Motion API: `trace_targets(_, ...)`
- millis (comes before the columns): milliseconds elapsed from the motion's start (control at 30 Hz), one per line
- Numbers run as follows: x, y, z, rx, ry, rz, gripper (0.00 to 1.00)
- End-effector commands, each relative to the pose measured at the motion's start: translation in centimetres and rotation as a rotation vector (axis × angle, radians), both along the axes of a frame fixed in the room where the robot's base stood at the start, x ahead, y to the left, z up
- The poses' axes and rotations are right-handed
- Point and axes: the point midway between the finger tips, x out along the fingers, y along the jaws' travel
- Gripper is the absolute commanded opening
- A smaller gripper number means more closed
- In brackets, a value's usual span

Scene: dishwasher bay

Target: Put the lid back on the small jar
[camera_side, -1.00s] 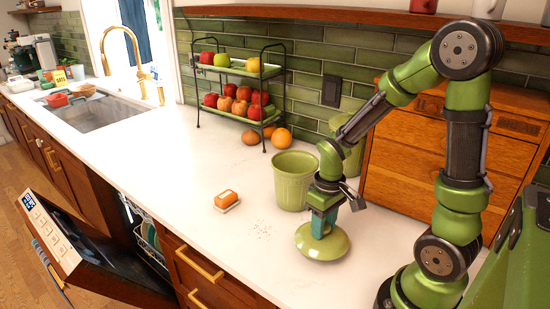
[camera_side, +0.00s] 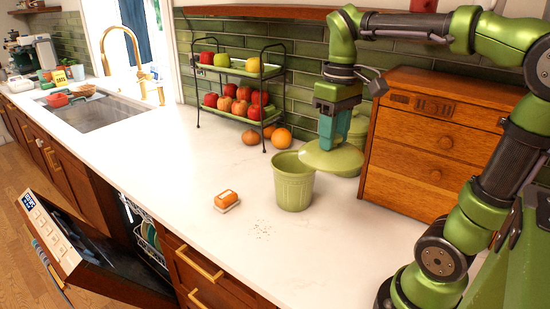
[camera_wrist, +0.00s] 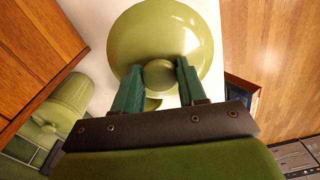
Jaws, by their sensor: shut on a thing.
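My gripper (camera_side: 326,142) is shut on the knob of a round green lid (camera_side: 345,160). The lid hangs nearly level above the counter. In the wrist view, the lid (camera_wrist: 165,30) fills the top middle, with its knob between my fingertips (camera_wrist: 160,76). An open green ribbed jar (camera_side: 293,188) stands upright on the counter. In the side view, the lid is to the right of the jar's mouth and a little higher, overlapping its right rim in the picture. I cannot tell the exact gap.
A second green jar (camera_side: 357,128) stands behind the lid, beside the wooden drawer box (camera_side: 425,150); it also shows in the wrist view (camera_wrist: 65,103). A two-tier fruit rack (camera_side: 240,95) and loose oranges are at the back. An orange-and-white sponge (camera_side: 226,200) and crumbs lie in front.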

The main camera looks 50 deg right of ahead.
Motion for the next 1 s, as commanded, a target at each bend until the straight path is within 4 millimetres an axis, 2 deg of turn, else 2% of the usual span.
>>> trace_targets(300, 6.4, -3.7, 1.3, -0.009, 0.002, -0.034, 0.00)
trace_targets(500, 11.4, -7.2, 1.2, -0.017, 0.003, -0.060, 0.00)
trace_targets(600, 13.2, -8.8, 0.9, -0.021, 0.002, -0.068, 0.00)
trace_targets(900, 16.6, -11.8, -0.2, -0.027, 0.000, -0.085, 0.00)
trace_targets(1000, 16.4, -11.6, -1.7, -0.026, 0.003, -0.083, 0.00)
